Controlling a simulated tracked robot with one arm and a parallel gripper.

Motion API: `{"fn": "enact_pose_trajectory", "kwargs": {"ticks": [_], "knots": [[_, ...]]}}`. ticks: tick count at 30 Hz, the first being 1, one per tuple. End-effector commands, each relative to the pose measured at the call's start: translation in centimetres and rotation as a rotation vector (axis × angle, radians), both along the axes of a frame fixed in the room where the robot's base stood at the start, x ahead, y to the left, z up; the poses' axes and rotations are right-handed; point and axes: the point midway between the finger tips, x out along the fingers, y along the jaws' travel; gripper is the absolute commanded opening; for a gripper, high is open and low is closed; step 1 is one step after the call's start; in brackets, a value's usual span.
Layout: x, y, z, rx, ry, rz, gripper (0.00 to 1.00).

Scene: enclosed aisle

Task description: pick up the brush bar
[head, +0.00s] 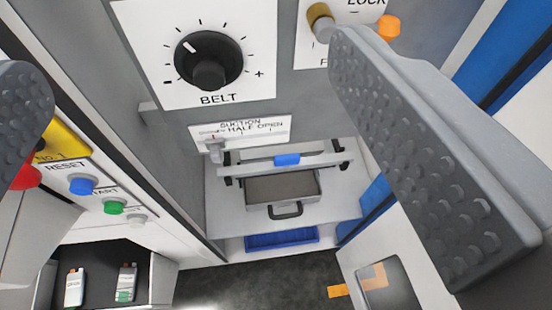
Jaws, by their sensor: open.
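A pale grey bar with a blue middle piece, which looks like the brush bar (320,161), lies level across the recess in the machine, with dark fittings near its ends. My gripper (190,75) is open and empty. Its two textured grey fingers stand wide apart at the left and right of the head view, much nearer the camera than the bar. The bar shows between the fingers, farther off and lower in the picture. Nothing touches it from my gripper.
A shallow tray (260,190) with a dark handle sits below the bar, above a blue bin (282,240). A BELT dial (208,60), a SUCTION slider plate (240,131) and a LOCK panel (345,20) are above. Buttons and a battery compartment (100,272) stand left; a white panel (365,260) is right.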

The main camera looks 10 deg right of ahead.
Motion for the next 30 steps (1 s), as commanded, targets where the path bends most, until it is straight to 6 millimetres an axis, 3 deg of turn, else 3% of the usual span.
{"fn": "enact_pose_trajectory", "kwargs": {"ticks": [1, 6, 10, 15, 18, 21, 30], "knots": [[2.2, -0.2, -4.2, 0.009, 0.02, -0.002, 0.81], [7.3, -1.4, -15.1, 0.028, 0.026, -0.031, 0.81], [9.5, -2.7, -23.9, 0.031, 0.037, -0.075, 0.81], [10.2, -4.5, -34.3, 0.016, 0.056, -0.145, 0.81], [9.9, -5.4, -38.3, 0.0, 0.062, -0.179, 0.81], [9.5, -6.0, -40.9, -0.014, 0.069, -0.202, 0.81], [10.4, -6.5, -42.4, -0.023, 0.066, -0.215, 0.81]]}}
